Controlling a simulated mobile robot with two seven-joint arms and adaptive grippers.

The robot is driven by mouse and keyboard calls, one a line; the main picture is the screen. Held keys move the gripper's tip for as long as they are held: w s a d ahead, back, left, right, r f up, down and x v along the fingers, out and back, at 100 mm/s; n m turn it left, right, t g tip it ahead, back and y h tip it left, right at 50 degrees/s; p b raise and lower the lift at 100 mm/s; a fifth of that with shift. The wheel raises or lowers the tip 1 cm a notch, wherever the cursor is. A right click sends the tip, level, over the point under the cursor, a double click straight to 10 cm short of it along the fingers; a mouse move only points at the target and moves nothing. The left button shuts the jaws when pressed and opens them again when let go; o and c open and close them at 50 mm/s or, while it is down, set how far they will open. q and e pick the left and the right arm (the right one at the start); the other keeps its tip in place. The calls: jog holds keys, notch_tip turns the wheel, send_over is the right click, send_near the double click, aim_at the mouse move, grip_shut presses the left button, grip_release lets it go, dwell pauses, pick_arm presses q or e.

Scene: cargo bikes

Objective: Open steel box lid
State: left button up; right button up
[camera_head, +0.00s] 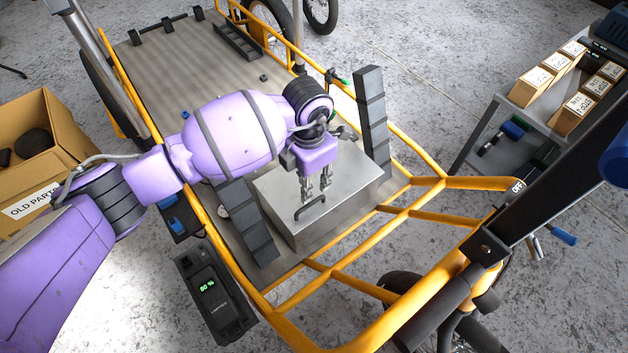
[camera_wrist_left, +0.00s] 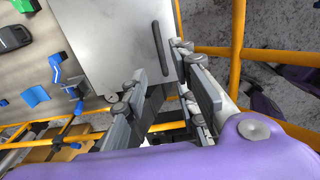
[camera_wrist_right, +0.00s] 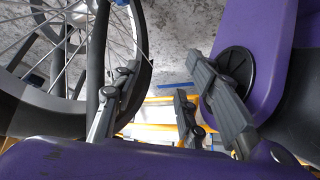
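The steel box (camera_head: 335,208) stands on the cargo bed of the yellow-framed bike, its lid (camera_head: 350,170) lying flat and shut. A dark bar handle (camera_head: 311,208) is on the lid near the front left edge. In the left wrist view, the lid (camera_wrist_left: 110,40) and its handle (camera_wrist_left: 161,48) lie beyond the fingers. My left gripper (camera_head: 317,190) is above the lid, just behind the handle, fingers pointing down, apart and empty. I cannot tell whether they touch the lid. My right gripper (camera_wrist_right: 165,105) shows only in its wrist view, fingers apart and empty, near a spoked wheel.
Black ridged strips (camera_head: 247,222) and (camera_head: 372,120) flank the box. Yellow frame rails (camera_head: 350,283) run around it. A black battery pack (camera_head: 213,293) is at the front left. A cardboard box (camera_head: 40,140) stands left; a grey shelf cart (camera_head: 490,130) with small boxes stands right.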

aim_at(310, 203)
pick_arm(q)
jog(key=shift+f, duration=0.55)
jog(key=f+b, duration=0.1)
jog(key=f, duration=0.2)
jog(key=shift+s, duration=0.2)
notch_tip(310, 203, down, 4)
jog(key=shift+w+r+b, duration=0.1)
jog(key=shift+r+b, duration=0.05)
jog(key=shift+b, duration=0.45)
jog(key=shift+f, duration=0.2)
grip_shut()
pick_arm(e)
jog(key=shift+s+d+f, duration=0.1)
jog(key=shift+s+f, duration=0.25)
jog(key=shift+f, duration=0.35)
jog(key=shift+s+d+f, duration=0.1)
jog(key=shift+s+f, duration=0.2)
jog(key=shift+f, duration=0.35)
